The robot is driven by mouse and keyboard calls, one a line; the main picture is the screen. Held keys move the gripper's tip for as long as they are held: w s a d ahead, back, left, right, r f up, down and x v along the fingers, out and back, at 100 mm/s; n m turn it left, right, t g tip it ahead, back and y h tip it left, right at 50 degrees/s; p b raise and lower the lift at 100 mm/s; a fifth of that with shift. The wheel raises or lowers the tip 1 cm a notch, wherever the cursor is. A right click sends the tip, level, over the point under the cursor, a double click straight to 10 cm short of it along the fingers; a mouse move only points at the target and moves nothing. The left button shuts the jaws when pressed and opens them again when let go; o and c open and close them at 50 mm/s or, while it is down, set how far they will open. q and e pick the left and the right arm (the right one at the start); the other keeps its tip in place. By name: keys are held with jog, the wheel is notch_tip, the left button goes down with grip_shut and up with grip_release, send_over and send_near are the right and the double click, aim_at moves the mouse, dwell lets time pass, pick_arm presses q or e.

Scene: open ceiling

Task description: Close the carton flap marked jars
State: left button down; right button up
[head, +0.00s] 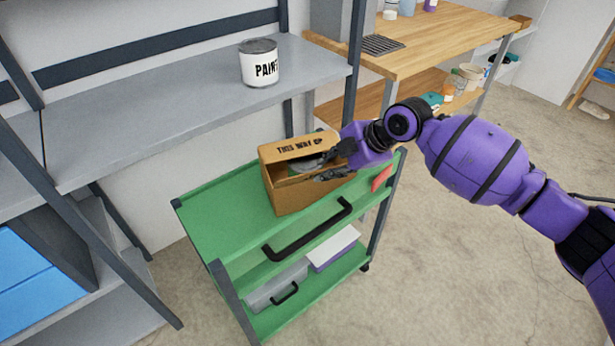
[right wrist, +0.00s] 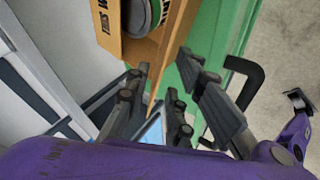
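A brown open carton (head: 288,198) stands on the green cart's top. A panel lettered "THIS WAY UP" (head: 285,151) rises along its far side. I cannot read the word "jars" on any flap. A round grey item sits inside; it also shows in the right wrist view (right wrist: 140,16). My right gripper (head: 325,164) is at the carton's right end, its dark fingers spread over the opening. In the right wrist view, the fingers stand apart and a thin brown cardboard edge (right wrist: 158,82) lies between them; I cannot tell if either touches it. My left gripper is out of view.
The green cart (head: 205,205) has a black handle (head: 308,232) in front and free room left of the carton. A grey shelf (head: 160,110) with a paint can (head: 259,64) stands behind. A wooden workbench (head: 440,40) is at the back right.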

aim_at(306, 181)
jog(key=x, duration=0.6)
jog(key=shift+w+a+f, duration=0.15)
jog(key=shift+f, duration=0.2)
grip_shut()
